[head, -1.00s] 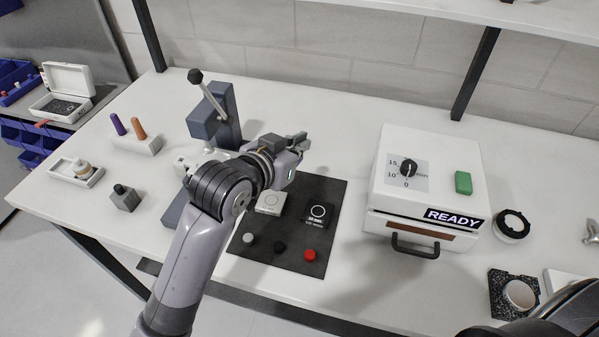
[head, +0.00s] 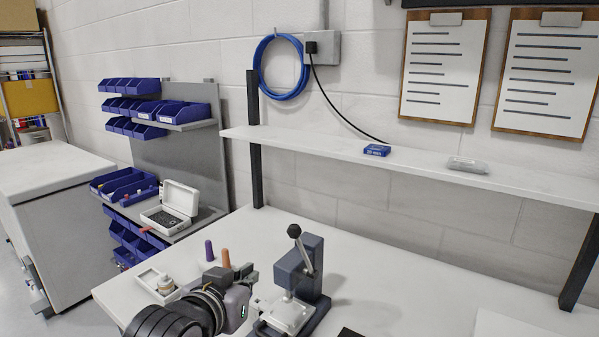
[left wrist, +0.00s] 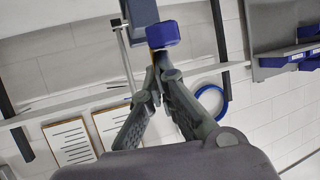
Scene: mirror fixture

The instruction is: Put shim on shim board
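My left gripper (head: 248,275) is low in the head view, left of the grey lever press (head: 303,270). In the left wrist view the fingers of my left gripper (left wrist: 158,70) come together at their tips. A blue block-like piece (left wrist: 163,35) shows just beyond the tips, with a thin tan strip near them. I cannot tell whether the fingers hold either one. No shim or shim board can be clearly made out. My right gripper is out of view.
Purple (head: 209,250) and orange (head: 226,259) handles stand beside my left gripper. A white tray (head: 149,279) lies at left. An open white case (head: 168,212) and blue bins (head: 125,184) are beyond. A shelf (head: 430,172) holds a small blue box (head: 377,150).

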